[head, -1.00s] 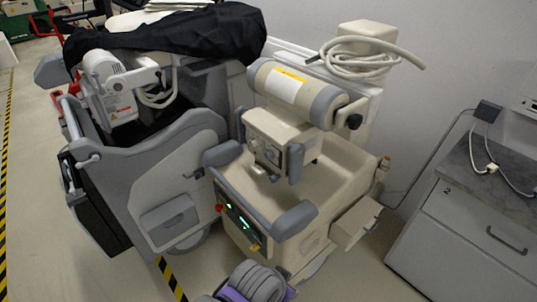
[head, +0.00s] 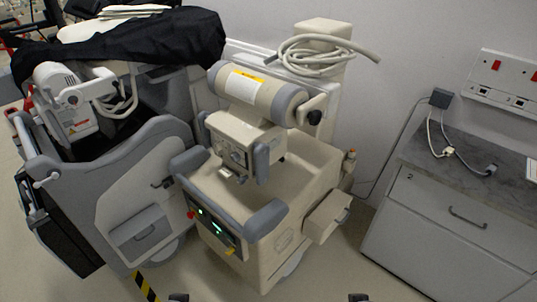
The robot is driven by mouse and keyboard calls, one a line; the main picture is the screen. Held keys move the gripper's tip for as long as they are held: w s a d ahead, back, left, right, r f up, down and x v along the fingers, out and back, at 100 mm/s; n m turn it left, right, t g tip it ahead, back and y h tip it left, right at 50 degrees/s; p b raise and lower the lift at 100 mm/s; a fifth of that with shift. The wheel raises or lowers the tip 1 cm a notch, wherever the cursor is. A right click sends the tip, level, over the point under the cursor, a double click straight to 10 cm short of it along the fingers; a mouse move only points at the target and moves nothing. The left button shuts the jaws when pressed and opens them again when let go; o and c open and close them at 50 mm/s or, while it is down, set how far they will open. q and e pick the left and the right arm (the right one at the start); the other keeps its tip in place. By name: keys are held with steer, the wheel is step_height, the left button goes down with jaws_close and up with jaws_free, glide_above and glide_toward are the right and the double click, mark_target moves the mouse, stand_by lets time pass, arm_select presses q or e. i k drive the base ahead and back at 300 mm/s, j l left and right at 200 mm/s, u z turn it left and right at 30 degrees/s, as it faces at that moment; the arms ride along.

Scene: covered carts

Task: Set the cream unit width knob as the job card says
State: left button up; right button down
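The cream unit (head: 310,165) stands in the middle with its grey-ended cylinder (head: 262,98) on top. Below the cylinder is a cream box (head: 215,128) whose front face carries small grey knobs (head: 232,155). They are too small to tell which one is the width knob or how it is set. A white label with a yellow strip (head: 243,87) is on the cylinder; its text is unreadable. I cannot identify a job card. Two small dark tips, probably my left gripper (head: 178,297) and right gripper (head: 358,297), just show at the bottom edge, well away from the knobs.
A grey cart (head: 120,185) with a black cover (head: 140,45) stands close on the left. A cream drawer (head: 325,217) juts from the unit's right side. A grey cabinet (head: 440,220) stands at right by the wall. Floor is clear between unit and cabinet.

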mark_target(219, 146)
steer(key=i+j, duration=0.15)
steer(key=j, duration=0.2)
steer(key=i+j+z, duration=0.1)
steer(key=j, duration=0.25)
steer(key=i+j, duration=0.25)
steer(key=j, duration=0.15)
steer(key=i+j+z, duration=0.1)
steer(key=j, duration=0.25)
